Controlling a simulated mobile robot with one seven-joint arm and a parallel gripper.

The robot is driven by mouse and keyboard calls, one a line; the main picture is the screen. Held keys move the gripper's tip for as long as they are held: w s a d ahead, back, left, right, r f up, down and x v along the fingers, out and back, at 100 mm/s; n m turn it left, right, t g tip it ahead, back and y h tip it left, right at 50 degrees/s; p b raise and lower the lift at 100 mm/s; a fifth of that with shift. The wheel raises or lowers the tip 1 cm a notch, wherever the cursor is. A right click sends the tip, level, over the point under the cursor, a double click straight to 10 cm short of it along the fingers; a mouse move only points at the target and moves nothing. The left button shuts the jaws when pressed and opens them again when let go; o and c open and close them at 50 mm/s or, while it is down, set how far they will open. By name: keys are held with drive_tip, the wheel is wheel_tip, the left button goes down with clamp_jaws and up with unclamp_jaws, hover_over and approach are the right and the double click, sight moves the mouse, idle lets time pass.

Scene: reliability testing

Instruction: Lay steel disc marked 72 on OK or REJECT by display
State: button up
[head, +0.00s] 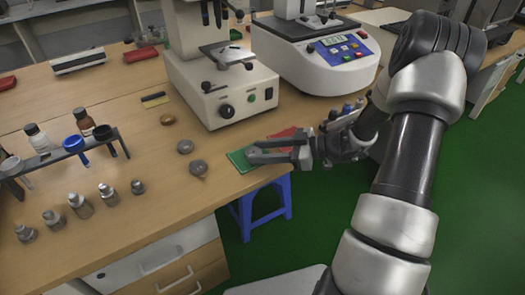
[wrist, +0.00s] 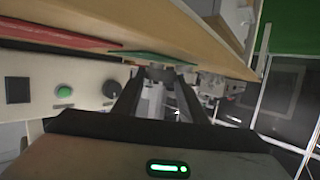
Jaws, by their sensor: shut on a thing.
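My gripper (head: 252,155) reaches in from the right, just above the green card (head: 237,163) at the table's right edge. In the wrist view its fingers (wrist: 158,78) are closed on a small grey disc (wrist: 160,73), seen edge-on; no number on it is readable. The red card (head: 284,134) lies behind the gripper, partly covered. Both the red card (wrist: 65,34) and the green card (wrist: 150,57) show in the wrist view. The tester's display (head: 333,40) is lit green, its characters too small to read surely.
Two grey discs (head: 185,146) (head: 197,167) and a brass disc (head: 167,119) lie left of the cards. Several metal weights (head: 80,205) and a bottle rack (head: 72,151) stand farther left. A microscope-like machine (head: 220,90) and the tester (head: 315,65) stand behind. A blue stool (head: 270,205) is below the edge.

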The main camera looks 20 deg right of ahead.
drive_tip(key=shift+f+b, duration=0.6)
drive_tip(key=shift+b, duration=0.4)
drive_tip(key=o, duration=1.4)
drive_tip(key=shift+o, duration=0.2)
drive_tip(key=shift+d, duration=0.1)
